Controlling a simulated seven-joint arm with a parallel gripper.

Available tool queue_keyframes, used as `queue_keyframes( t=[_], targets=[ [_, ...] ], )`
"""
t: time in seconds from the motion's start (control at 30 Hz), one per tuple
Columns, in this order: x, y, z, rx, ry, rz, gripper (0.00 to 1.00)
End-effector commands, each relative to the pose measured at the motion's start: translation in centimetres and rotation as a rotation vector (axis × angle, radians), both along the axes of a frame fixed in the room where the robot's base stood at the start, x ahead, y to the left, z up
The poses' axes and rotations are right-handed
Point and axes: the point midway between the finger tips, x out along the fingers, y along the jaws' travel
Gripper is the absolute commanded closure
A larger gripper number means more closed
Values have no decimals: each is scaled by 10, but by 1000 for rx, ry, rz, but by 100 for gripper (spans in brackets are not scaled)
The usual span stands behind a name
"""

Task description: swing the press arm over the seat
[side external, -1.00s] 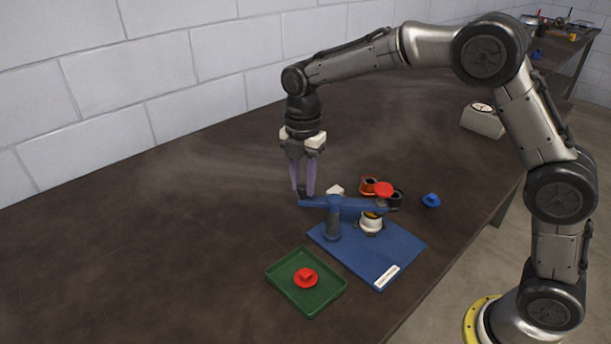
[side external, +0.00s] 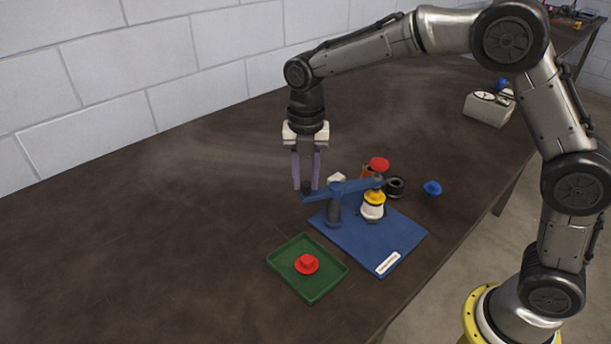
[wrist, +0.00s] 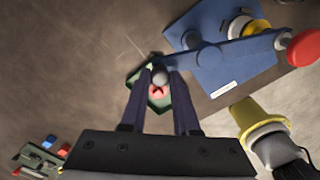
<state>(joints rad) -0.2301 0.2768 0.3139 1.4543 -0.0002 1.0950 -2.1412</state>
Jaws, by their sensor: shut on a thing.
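The blue press arm (side external: 345,190) is a bar on a post standing on a blue base plate (side external: 370,248). Its right end carries a red round head (side external: 379,164). The seat (side external: 372,210), white with a yellow piece on top, stands on the plate beside the post. The bar's head end is close above and behind the seat; how far it overlaps is unclear. My gripper (side external: 306,187) points down, shut on the dark knob at the bar's left end. In the wrist view, the grey knob (wrist: 160,77) is between the fingertips, and the red head (wrist: 304,48) lies beyond the seat.
A green tray (side external: 333,283) with a red flanged part (side external: 307,264) lies in front of the plate. Orange and black rings (side external: 395,187) and a blue part (side external: 432,188) lie behind it. A grey box with a dial (side external: 488,108) stands far right. The left table is clear.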

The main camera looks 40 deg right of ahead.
Motion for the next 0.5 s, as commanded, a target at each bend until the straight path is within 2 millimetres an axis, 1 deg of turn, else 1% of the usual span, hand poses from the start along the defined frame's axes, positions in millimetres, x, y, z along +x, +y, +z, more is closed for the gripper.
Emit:
queue_keyframes(
  t=[0.27, 0.3, 0.43, 0.5],
  targets=[
    [-1, 1, 2, 1, -1, 3, 100],
    [-1, 1, 2, 1, -1, 2, 64],
    [-1, 1, 1, 1, 0, 2, 41],
    [-1, 1, 1, 1, 1, 1, 41]
  ],
)
